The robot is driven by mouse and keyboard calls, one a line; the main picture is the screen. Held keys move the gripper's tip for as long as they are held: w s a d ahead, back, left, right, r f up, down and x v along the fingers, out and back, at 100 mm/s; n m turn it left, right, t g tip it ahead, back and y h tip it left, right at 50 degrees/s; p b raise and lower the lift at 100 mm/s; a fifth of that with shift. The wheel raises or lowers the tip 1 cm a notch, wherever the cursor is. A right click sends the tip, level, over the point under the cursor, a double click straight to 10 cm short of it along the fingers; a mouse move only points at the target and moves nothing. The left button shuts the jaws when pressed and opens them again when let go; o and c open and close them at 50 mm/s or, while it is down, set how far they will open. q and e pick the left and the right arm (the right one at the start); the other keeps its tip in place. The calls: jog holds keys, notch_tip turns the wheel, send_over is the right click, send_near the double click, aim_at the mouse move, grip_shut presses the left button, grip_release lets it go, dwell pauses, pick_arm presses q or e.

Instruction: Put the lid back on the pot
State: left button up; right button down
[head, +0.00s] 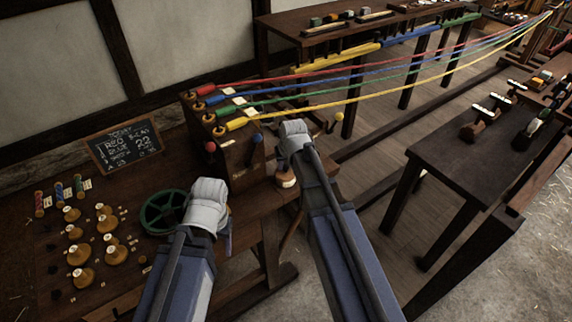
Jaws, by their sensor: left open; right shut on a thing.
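A small round pale and brown thing (286,178), perhaps the pot, stands at the bench's right edge, partly covered by my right arm. I cannot make out a lid for sure. My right gripper (294,134) is above and beyond this thing, near the box's right side. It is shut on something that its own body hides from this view. My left gripper (209,196) is open, low over the bench just right of the green wheel (160,211). Its fingertips are mostly hidden.
A dark box (236,163) with colored knobs stands on the bench; red, blue, green and yellow ropes run from it to the upper right. Several spools (116,254) and a chalkboard (126,145) are at left. A dark table (468,165) stands right, with floor between.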

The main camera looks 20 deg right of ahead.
jog(key=shift+c, duration=0.5)
grip_release()
dwell(0.4)
jog(key=shift+r+p, duration=3.5)
jog(key=shift+c, duration=0.4)
grip_shut()
